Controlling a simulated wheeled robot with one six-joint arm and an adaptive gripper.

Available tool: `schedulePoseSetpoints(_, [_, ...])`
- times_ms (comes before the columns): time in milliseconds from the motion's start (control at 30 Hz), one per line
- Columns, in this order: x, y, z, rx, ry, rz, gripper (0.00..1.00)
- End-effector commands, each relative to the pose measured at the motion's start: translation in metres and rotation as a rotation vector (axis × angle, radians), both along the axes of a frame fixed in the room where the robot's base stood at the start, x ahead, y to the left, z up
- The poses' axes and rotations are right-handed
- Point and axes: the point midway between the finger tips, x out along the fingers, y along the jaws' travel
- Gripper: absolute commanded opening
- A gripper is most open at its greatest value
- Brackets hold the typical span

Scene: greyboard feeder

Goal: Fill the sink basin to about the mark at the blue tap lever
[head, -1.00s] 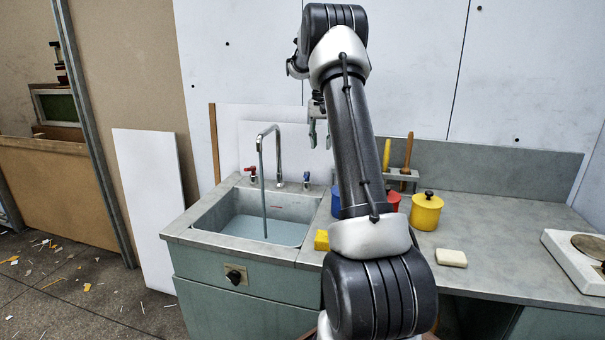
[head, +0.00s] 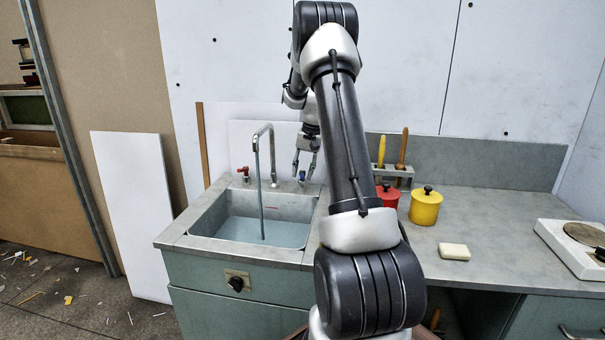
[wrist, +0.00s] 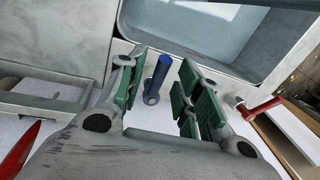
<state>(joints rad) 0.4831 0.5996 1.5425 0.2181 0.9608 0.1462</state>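The sink basin (head: 203,226) holds shallow bluish water (head: 245,232). A stream (head: 262,205) runs into it from the tall curved spout (head: 270,150). A short red line (head: 272,208) shows on the basin's back wall, above the water. The blue tap lever (head: 302,176) stands behind the basin, right of the spout; the red tap lever (head: 243,172) is on the left. My gripper (head: 304,172) is over the blue lever. In the wrist view the blue lever (wrist: 161,72) stands between the two open green-padded fingers (wrist: 158,88), with gaps on both sides.
The red tap lever also shows in the wrist view (wrist: 262,108). A red pot (head: 388,197), a yellow pot (head: 425,208) and a pale soap block (head: 454,252) stand on the counter to the right. A tool rack (head: 394,172) is at the back. A hot plate (head: 575,250) is far right.

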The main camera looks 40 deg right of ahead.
Motion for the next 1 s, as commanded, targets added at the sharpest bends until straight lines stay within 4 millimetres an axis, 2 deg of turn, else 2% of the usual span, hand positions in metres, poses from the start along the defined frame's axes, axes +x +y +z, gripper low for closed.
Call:
schedulePoseSetpoints(133, [0.0012, 0.0015, -0.0101, 0.000, 0.000, 0.000, 0.35])
schedulePoseSetpoints(400, [0.0014, 0.0018, -0.0115, 0.000, 0.000, -0.001, 0.33])
schedulePoseSetpoints(600, [0.0014, 0.0018, -0.0114, 0.000, 0.000, -0.001, 0.00])
schedulePoseSetpoints(1000, [0.0008, 0.0007, -0.0112, 0.001, 0.001, 0.023, 0.00])
